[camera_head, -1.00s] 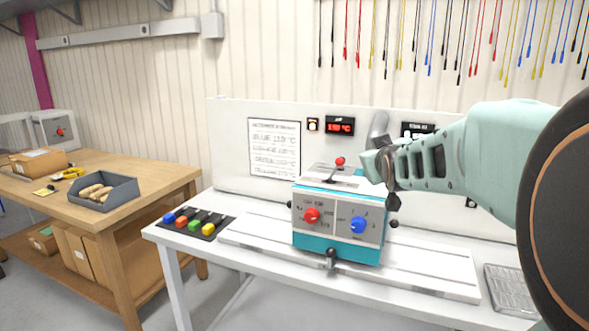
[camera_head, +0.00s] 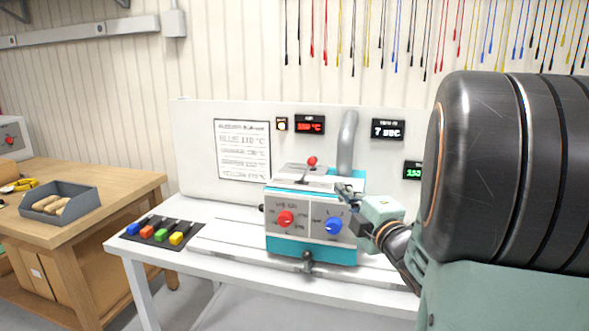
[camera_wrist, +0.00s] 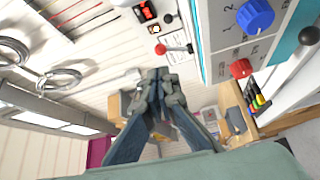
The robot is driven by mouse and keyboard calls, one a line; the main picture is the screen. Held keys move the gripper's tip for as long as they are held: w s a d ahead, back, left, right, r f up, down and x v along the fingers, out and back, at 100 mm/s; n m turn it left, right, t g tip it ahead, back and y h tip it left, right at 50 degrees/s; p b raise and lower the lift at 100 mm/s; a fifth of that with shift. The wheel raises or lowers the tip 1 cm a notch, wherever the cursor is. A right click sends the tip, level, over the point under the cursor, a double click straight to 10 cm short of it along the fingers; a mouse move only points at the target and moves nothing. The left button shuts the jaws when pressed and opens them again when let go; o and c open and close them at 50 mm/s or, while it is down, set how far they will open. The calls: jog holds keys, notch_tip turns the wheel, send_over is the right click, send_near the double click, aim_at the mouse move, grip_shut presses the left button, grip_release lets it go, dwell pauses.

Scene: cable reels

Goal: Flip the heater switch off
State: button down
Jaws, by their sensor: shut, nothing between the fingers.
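A small switch with an orange-lit face (camera_head: 282,124) sits on the white back panel, just left of a red display (camera_head: 310,125); its label is too small to read. It also shows in the wrist view (camera_wrist: 154,28). A teal and white machine (camera_head: 310,250) stands on the bench, with a red knob (camera_head: 286,219), a blue knob (camera_head: 333,225) and a red-ball lever (camera_head: 312,161) on top. My gripper (camera_head: 343,190) is shut and empty, by the machine's upper right edge, below and right of the switch. Its fingers (camera_wrist: 160,78) fill the wrist view's middle.
A grey duct (camera_head: 347,140) rises behind the machine. A wooden table (camera_head: 110,185) with a grey bin (camera_head: 60,202) stands further left. Cables hang on the wall above.

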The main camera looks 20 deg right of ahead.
aim_at(311, 162)
jog(key=shift+s+a+f, duration=0.1)
jog(key=shift+a, duration=0.05)
jog(key=w+p, duration=0.1)
jog(key=w, duration=0.3)
jog(key=w+p, duration=0.1)
jog(key=w, duration=0.4)
jog(key=w+r+p, duration=0.1)
jog(key=w, duration=0.4)
jog(key=shift+a, duration=0.1)
jog(key=shift+w+a+r+n+g, duration=0.3)
jog(key=shift+a+n+g, duration=0.1)
jog(key=shift+n, duration=0.4)
